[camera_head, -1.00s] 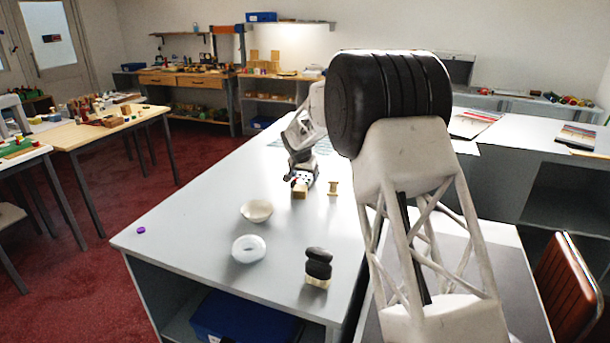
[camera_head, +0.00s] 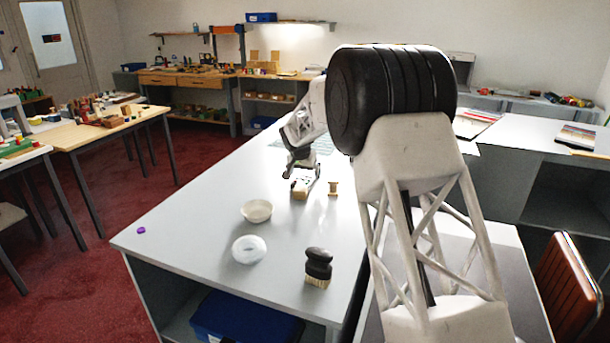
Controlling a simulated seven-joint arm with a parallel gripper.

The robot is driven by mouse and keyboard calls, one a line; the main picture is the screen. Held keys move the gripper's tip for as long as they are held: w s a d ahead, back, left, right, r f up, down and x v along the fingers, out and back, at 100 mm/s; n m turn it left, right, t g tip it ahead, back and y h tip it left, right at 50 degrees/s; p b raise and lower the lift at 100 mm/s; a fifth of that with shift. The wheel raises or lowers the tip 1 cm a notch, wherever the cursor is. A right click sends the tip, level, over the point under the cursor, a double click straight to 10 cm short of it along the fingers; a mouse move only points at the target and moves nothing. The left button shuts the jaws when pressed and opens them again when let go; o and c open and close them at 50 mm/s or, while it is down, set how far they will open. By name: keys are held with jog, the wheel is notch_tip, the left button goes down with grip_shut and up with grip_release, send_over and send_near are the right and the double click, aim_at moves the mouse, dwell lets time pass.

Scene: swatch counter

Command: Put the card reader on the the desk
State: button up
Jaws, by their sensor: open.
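My gripper (camera_head: 306,182) is open over the far part of the long grey counter (camera_head: 190,232). Its fingers point down beside a small tan block (camera_head: 299,192), close to it; I cannot tell whether they touch it. I cannot make out a card reader for certain; the small things near the gripper are too small to tell. A tan spool-shaped piece (camera_head: 333,188) stands upright just right of the gripper.
A purple disc (camera_head: 141,230) lies near the left edge. The counter's left part is mostly clear.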

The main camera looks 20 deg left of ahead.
jog(key=v, duration=1)
jog(key=shift+s+r, duration=0.2)
dwell(0.6)
jog(key=s+d+r, duration=0.3)
jog(key=d, duration=0.4)
jog(key=s+d+r, duration=0.3)
jog(key=d, duration=0.4)
jog(key=s+d+r, duration=0.3)
jog(key=d, duration=0.4)
jog(key=s+d+r+g, duration=0.1)
jog(key=s+d+r, duration=0.3)
jog(key=s+d, duration=1.15)
jog(key=s+d+f, duration=0.3)
jog(key=s+d, duration=0.3)
jog(key=s, duration=0.5)
jog(key=s+d+f, duration=0.3)
jog(key=s+d, duration=0.4)
jog(key=s, duration=0.5)
jog(key=s+d+f, duration=0.3)
jog(key=s+d, duration=0.4)
jog(key=s, duration=0.4)
jog(key=shift+s+d+g, duration=0.15)
jog(key=shift+s+g, duration=0.1)
jog(key=shift+g, duration=0.15)
